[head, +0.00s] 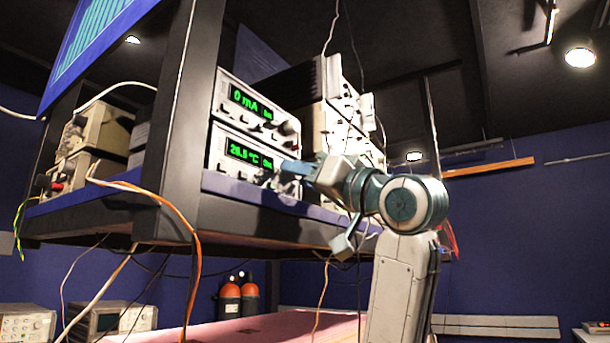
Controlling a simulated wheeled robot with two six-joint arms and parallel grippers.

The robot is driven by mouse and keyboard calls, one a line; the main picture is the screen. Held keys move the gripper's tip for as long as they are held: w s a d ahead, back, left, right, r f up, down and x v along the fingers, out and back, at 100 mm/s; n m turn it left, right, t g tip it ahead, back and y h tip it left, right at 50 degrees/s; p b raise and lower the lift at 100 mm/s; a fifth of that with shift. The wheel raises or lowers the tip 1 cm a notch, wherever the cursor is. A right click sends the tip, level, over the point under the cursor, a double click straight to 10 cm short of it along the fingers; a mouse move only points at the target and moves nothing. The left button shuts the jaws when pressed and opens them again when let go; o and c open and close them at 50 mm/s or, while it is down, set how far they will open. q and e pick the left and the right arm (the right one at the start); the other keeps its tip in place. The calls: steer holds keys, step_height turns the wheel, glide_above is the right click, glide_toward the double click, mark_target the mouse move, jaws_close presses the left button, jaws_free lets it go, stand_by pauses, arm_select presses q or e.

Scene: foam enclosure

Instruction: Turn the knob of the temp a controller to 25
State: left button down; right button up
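The temperature controller (223,153) is the lower of two stacked white instruments on the rack shelf. Its green display (243,153) reads about 26.8 °C, though the digits are small and blurred. My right gripper (291,168) reaches in from the right, with its blue-grey fingertips at the right side of the controller's front, where they hide the knob. I cannot tell whether the fingers are closed on the knob or only near it. My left gripper is not in view.
A second instrument (226,95) reading 0 mA sits directly above, with its own knob (290,128). A dark rack post (185,120) stands left of them. Orange and white cables (197,250) hang in front. A pink tabletop (270,328) lies below.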

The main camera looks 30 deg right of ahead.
jaws_close()
steer(key=n+y, duration=0.1)
steer(key=n, duration=0.2)
steer(key=shift+d+y, duration=0.15)
steer(key=shift+y, duration=0.15)
steer(key=shift+n+g+y, duration=0.3)
steer(key=shift+n, duration=0.9)
steer(key=shift+o, duration=0.3)
jaws_free()
steer(key=shift+o, duration=0.4)
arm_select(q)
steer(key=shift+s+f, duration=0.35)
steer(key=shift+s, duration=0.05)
